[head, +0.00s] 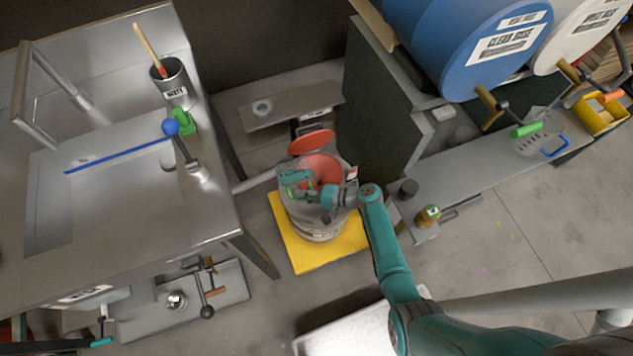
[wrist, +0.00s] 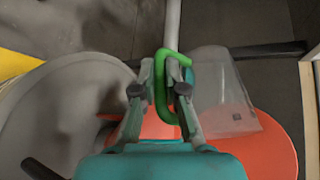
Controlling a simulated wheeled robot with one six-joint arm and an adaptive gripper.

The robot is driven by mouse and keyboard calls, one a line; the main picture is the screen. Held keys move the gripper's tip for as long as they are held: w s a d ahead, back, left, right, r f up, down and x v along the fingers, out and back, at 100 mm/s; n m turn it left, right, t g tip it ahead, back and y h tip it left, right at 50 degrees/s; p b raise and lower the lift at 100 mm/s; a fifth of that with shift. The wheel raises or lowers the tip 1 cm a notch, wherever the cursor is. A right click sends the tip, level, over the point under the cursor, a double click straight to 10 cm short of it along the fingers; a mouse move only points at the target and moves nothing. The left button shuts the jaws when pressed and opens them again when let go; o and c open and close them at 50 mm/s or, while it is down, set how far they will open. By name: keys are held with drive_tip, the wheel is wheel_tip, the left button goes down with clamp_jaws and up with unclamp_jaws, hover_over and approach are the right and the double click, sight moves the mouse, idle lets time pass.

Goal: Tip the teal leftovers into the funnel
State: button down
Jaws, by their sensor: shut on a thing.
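My gripper (wrist: 167,80) is shut on the green handle (wrist: 172,95) of a clear jug (wrist: 222,95), which shows to the right of the fingers in the wrist view. Some teal shows in the jug beside the handle. In the head view my gripper (head: 291,186) is over the drum (head: 318,228), beside the orange-red funnel (head: 325,168). The jug is hard to make out there, and the arm hides part of the funnel. In the wrist view an orange-red surface (wrist: 265,150) lies beneath the jug; I cannot tell whether it is the funnel or the lid.
An orange-red round lid (head: 312,142) is behind the funnel. The drum stands on a yellow platform (head: 350,245). A steel bench (head: 110,210) is at left. A dark cabinet (head: 390,100) and low shelf (head: 470,165) are at right. A blue drum (head: 440,45) lies above.

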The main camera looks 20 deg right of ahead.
drive_tip(key=shift+d, duration=0.15)
idle(0.3)
drive_tip(key=shift+r+t+y+p, duration=0.35)
drive_tip(key=shift+r+y, duration=0.35)
drive_tip(key=shift+r, duration=0.25)
idle(0.6)
drive_tip(key=shift+f+h, duration=0.6)
drive_tip(key=shift+f, duration=0.3)
drive_tip(key=shift+a+f+n+g+h, duration=0.3)
drive_tip(key=shift+a+g+h, duration=0.4)
drive_tip(key=shift+h, duration=0.1)
drive_tip(key=shift+d, duration=0.15)
drive_tip(key=shift+r, duration=0.1)
drive_tip(key=shift+h, duration=0.4)
